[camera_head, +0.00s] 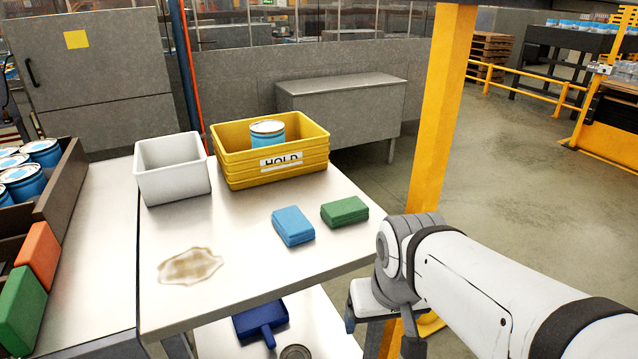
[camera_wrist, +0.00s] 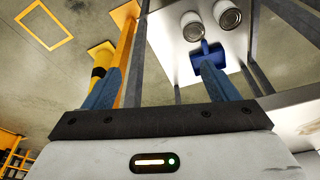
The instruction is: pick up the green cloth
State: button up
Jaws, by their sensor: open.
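The green cloth (camera_head: 344,211) is a folded pad lying flat on the metal table near its right edge, in the head view. A folded blue cloth (camera_head: 293,226) lies just left of it, with a small gap. My gripper (camera_wrist: 160,80) is open and empty in the wrist view, its two blue fingers spread apart. In the head view my gripper is mostly hidden by my arm; a bit of it shows beyond the table's right edge, lower than the green cloth and apart from it. The wrist view does not show the green cloth.
A yellow HOLD bin (camera_head: 268,158) with a blue can (camera_head: 267,132) and a white bin (camera_head: 172,168) stand at the table's back. A brown stain (camera_head: 190,266) marks the front left. A yellow post (camera_head: 440,110) rises beside the table. A blue dustpan (camera_head: 260,320) lies on the lower shelf.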

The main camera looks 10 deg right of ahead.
aim_at(340, 213)
jog(key=z, duration=0.8)
jog(key=k, duration=1.05)
jog(key=u, duration=0.25)
jog(key=i, duration=1.5)
